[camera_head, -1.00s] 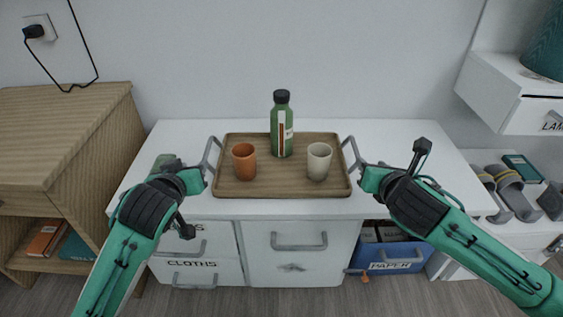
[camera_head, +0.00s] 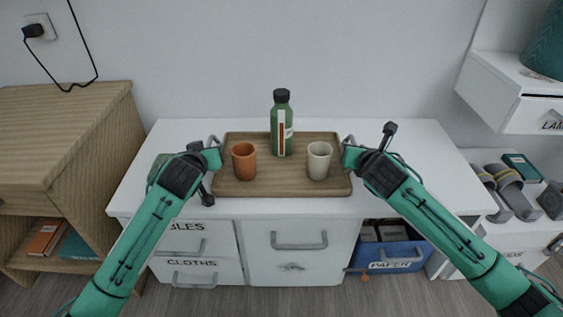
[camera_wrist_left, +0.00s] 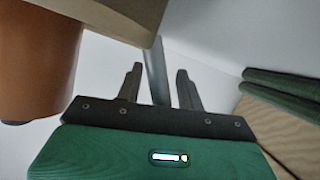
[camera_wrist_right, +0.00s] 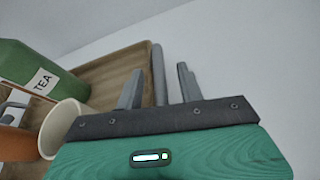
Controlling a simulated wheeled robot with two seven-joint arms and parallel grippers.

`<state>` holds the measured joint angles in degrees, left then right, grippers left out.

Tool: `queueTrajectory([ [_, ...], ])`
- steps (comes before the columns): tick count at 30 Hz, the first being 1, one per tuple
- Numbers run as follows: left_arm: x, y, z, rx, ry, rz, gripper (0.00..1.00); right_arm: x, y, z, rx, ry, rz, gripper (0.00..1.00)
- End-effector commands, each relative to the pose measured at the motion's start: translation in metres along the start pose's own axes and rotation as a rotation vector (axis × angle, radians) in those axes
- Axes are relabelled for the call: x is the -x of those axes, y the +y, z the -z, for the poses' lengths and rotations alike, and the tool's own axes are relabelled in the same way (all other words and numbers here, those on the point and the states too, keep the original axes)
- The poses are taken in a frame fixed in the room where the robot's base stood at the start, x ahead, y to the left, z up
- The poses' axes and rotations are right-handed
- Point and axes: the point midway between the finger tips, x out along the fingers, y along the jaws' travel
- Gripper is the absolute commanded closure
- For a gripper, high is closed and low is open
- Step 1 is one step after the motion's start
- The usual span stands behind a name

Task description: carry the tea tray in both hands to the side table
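The wooden tea tray (camera_head: 282,188) lies on the white desk. On it stand a green bottle (camera_head: 281,130) with a dark cap at the back, an orange cup (camera_head: 244,162) at left and a cream cup (camera_head: 318,161) at right. My left gripper (camera_head: 216,150) is at the tray's left handle; in the left wrist view its fingers (camera_wrist_left: 160,82) stand apart on either side of the grey handle bar (camera_wrist_left: 156,66). My right gripper (camera_head: 346,148) is at the right handle; its open fingers (camera_wrist_right: 160,85) straddle the handle bar (camera_wrist_right: 159,66) in the right wrist view. The bottle's label reads TEA (camera_wrist_right: 43,82).
A wooden cabinet (camera_head: 60,125) stands at the left. A dark green folded thing (camera_head: 158,166) lies on the desk beside my left gripper. A white shelf unit (camera_head: 500,95) and slippers (camera_head: 508,178) are at the right. Drawers and a blue PAPER bin (camera_head: 390,257) are below the desk (camera_head: 400,135).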

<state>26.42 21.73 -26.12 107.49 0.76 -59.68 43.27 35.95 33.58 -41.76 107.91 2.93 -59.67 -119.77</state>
Motion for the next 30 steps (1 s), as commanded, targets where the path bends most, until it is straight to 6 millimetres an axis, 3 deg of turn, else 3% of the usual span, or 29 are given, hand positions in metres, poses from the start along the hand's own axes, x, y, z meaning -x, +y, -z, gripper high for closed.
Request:
queueTrajectory([
  [6,0.0001,0.0001,0.0001,0.000,0.000,0.000,0.64,0.0001,0.0000,-0.0001,0.000,0.000,0.000,0.64],
  [12,0.0002,0.0001,0.0002,0.000,0.000,0.000,1.00,0.0002,-0.0001,0.0000,0.000,0.000,0.000,1.00],
  [30,0.0031,0.0014,0.0079,0.000,0.004,-0.001,1.00,0.0031,0.0014,-0.0075,0.000,-0.004,-0.001,1.00],
])
